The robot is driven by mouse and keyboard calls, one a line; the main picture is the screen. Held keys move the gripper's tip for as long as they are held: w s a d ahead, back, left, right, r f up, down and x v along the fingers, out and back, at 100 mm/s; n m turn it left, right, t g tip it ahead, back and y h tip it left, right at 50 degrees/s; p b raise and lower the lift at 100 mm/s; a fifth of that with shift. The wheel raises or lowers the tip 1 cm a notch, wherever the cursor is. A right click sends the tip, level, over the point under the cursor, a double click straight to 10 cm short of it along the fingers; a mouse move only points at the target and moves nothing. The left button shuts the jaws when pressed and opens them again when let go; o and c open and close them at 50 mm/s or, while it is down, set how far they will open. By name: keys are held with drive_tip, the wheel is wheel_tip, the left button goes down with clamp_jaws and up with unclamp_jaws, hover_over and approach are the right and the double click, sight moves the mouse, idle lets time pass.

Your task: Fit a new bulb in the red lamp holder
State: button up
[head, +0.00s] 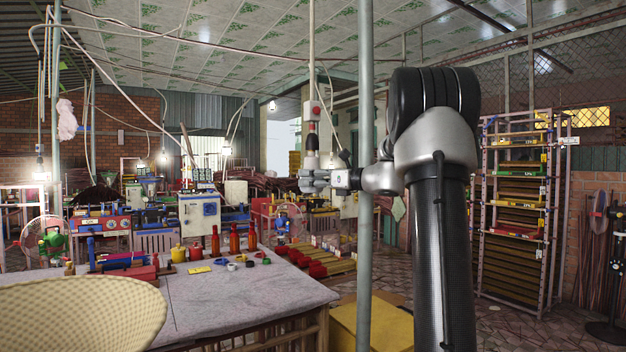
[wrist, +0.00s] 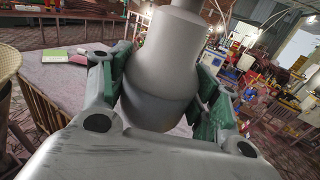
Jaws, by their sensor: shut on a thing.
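My gripper (head: 313,181) is raised at mid-picture in the head view, below a hanging line. In the wrist view its two green-padded fingers (wrist: 168,85) are shut on a pale grey-white bulb (wrist: 172,60), one finger on each side. The bulb's narrower end runs out of the top of that view. In the head view the bulb (head: 311,161) stands above the fingers, small. A dark and reddish piece, seemingly the red lamp holder (head: 311,128), hangs just above it, below a box with a red spot (head: 315,110). I cannot tell whether bulb and holder touch.
A grey metal post (head: 365,200) stands close to the right of my gripper. A table (head: 230,300) with bottles, coloured rings and a red tool fills the lower left, behind a woven round basket (head: 80,312). A rack (head: 520,200) stands at right. Lit bulbs (head: 226,149) hang farther back.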

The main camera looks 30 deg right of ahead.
drive_tip(key=shift+n+g+y, duration=0.3)
drive_tip(key=shift+y, duration=0.3)
drive_tip(key=o, duration=1.1)
drive_tip(key=shift+s, duration=0.1)
